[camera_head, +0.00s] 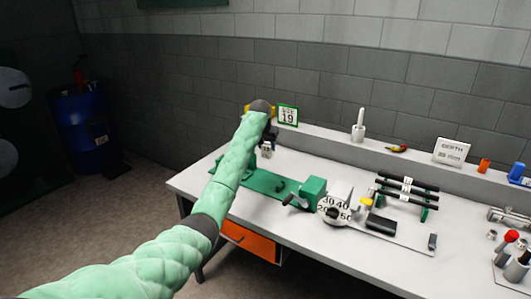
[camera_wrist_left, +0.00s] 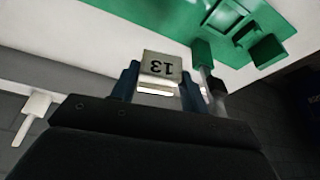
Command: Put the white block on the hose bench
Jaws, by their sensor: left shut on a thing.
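My left gripper (camera_head: 268,137) reaches over the back left part of the white hose bench (camera_head: 210,182), with my padded green sleeve hiding part of the bench. In the left wrist view, the gripper (camera_wrist_left: 160,88) is shut on a small off-white block (camera_wrist_left: 161,66) marked "13", which appears upside down. The block is between the two dark fingers. In the head view, the block is small and mostly hidden by the gripper. I cannot tell whether it touches the bench. My right gripper is not in view.
A green crimping tool (camera_head: 313,189) and a numbered dial (camera_head: 336,203) stand on the bench. A rack of black bars (camera_head: 407,188) is right of them. The back ledge holds a "SIZE 19" sign (camera_head: 288,115), a white holder (camera_head: 358,130) and a "DEPTH" sign (camera_head: 452,151).

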